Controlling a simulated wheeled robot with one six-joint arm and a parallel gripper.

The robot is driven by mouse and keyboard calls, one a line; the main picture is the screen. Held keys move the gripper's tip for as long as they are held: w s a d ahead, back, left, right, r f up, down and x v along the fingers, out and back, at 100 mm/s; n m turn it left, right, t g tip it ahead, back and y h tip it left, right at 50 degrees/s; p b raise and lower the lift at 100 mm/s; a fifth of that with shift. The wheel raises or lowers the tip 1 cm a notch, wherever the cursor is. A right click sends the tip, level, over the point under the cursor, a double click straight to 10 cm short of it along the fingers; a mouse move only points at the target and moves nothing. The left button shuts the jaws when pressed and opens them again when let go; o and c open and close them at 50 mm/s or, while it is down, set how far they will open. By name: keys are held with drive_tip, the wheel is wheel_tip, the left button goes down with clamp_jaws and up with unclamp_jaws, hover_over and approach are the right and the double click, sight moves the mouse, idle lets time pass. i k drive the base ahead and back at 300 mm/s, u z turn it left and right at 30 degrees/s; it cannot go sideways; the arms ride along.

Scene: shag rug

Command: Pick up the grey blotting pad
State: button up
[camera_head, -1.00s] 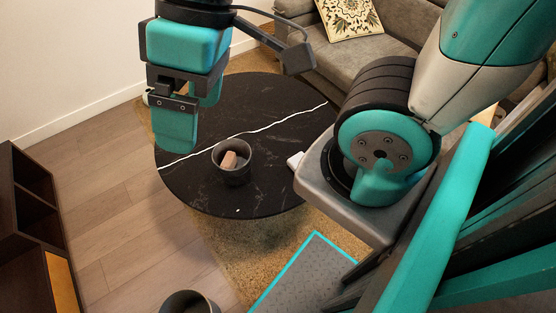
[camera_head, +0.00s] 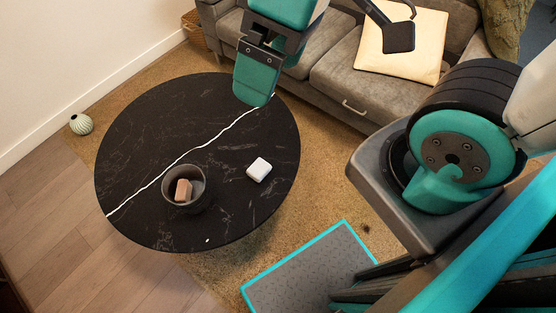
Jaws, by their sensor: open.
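A small pale block (camera_head: 259,169) with a white top and greyish sides lies flat on the right part of the round black table (camera_head: 140,130). It may be the blotting pad; I see no plainly grey pad on the table. My gripper (camera_head: 255,95) points down over the table's far right edge, above and apart from the block in the picture. It is open and holds nothing visible. One finger covers much of the other, so the gap hardly shows.
A dark bowl (camera_head: 199,199) with a pinkish-brown block (camera_head: 183,190) in it stands left of the pale block. A grey sofa (camera_head: 335,85) with cushions lies behind. A thin pale handle-like thing (camera_head: 355,107) is on it.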

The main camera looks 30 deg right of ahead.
sight(259, 169)
drive_tip(key=z, duration=1.95)
drive_tip(key=k, duration=1.9)
drive_tip(key=u, duration=0.5)
